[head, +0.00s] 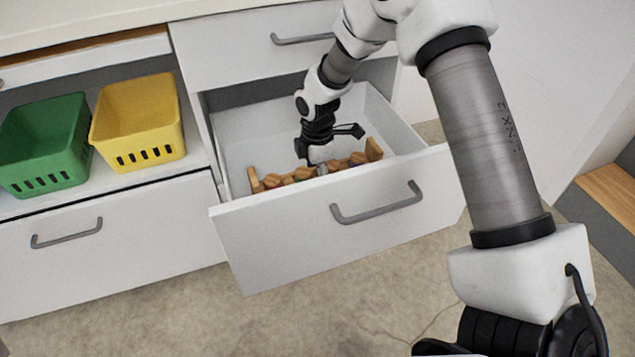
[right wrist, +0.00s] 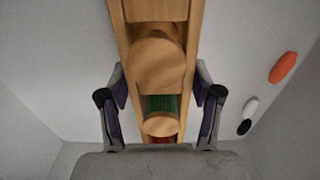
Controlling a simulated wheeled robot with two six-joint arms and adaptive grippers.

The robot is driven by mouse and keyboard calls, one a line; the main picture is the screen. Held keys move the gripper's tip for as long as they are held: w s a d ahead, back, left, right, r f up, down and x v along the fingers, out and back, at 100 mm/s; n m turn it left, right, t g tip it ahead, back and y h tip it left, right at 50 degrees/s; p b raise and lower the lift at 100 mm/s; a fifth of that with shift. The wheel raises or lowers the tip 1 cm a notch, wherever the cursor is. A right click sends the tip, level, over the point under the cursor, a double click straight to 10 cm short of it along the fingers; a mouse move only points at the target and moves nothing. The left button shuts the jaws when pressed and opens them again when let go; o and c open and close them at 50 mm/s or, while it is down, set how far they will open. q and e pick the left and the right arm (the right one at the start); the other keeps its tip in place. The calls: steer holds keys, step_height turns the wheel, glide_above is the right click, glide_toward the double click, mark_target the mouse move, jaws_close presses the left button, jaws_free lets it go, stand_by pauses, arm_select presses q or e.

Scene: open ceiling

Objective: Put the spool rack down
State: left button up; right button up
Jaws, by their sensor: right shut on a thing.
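The spool rack (head: 372,150) is a long wooden holder with several round wooden spools, inside the open drawer (head: 238,222). My right gripper (head: 318,166) reaches down into the drawer and is shut on the rack near its middle. In the right wrist view the two fingers (right wrist: 160,100) sit on either side of the rack (right wrist: 160,60), with green and red thread showing between the spools. The drawer front hides the rack's underside, so I cannot tell whether it touches the drawer floor. My left gripper is not in view.
A green basket (head: 45,150) and a yellow basket (head: 140,120) stand on the shelf left of the drawer. In the right wrist view an orange oval thing (right wrist: 283,67), a white one (right wrist: 251,109) and a black one (right wrist: 244,127) lie right of the rack. The drawer walls surround my gripper.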

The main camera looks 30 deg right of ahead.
steer(key=shift+f, duration=0.3)
steer(key=o, duration=1.4)
step_height(320, 180, up, 12)
steer(key=p, duration=0.5)
steer(key=shift+r, duration=0.1)
